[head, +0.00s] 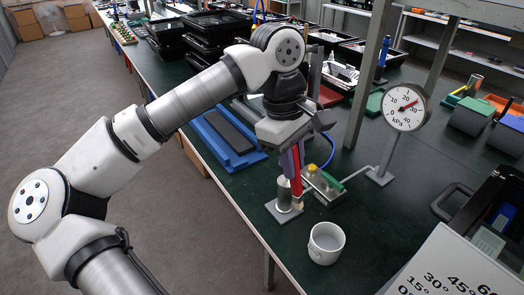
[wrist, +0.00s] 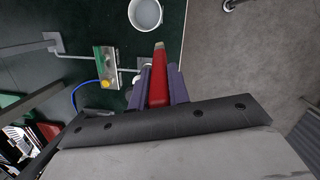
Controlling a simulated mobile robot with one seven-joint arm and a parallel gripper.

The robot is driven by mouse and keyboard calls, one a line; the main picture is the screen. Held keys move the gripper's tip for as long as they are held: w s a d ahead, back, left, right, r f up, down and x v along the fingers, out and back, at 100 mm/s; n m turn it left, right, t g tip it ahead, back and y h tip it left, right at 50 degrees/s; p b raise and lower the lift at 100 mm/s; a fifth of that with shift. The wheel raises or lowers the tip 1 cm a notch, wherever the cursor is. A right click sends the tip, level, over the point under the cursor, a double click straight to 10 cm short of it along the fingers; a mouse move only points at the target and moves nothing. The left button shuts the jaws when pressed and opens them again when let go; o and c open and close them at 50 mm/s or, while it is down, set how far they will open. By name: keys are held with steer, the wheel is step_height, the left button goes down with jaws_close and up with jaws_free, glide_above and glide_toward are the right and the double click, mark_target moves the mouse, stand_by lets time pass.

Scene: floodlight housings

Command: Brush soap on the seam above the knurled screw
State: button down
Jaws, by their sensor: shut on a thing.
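My gripper (head: 291,160) has purple fingers and is shut on a red-handled brush (wrist: 159,80), which points down with a pale tip. In the head view the tip is near a silver cylinder (head: 284,194) on a grey square plate; contact cannot be told. In the wrist view the gripper (wrist: 161,92) hides most of the cylinder. A metal block (head: 321,188) with a yellow knob and green bar stands just right of it; the block also shows in the wrist view (wrist: 108,65). A white cup (head: 326,244) stands nearer the front edge. The seam and knurled screw are not distinguishable.
A dial gauge (head: 404,108) marked kPa stands to the right, its red needle near 30, with a thin pipe towards the block. A blue hose (head: 329,150) runs behind the block. A blue tray (head: 222,138) lies left; an open black case (head: 486,205) is right.

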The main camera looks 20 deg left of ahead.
steer(key=shift+h, duration=0.9)
steer(key=shift+w+d+r+b+x, duration=0.1)
steer(key=shift+d+b+x, duration=0.15)
steer(key=shift+b+x, duration=1.35)
steer(key=shift+w+d+r+b+x, duration=0.1)
steer(key=shift+w+d+b+x, duration=0.2)
steer(key=shift+x, duration=2.45)
steer(key=shift+s+d+r+b+x, duration=0.15)
steer(key=shift+b+x, duration=0.9)
steer(key=shift+x, duration=1.15)
steer(key=shift+f+b, duration=0.65)
steer(key=shift+b, duration=0.15)
steer(key=shift+r, duration=0.1)
step_height(320, 180, up, 7)
steer(key=p, duration=0.3)
steer(key=shift+p, duration=0.4)
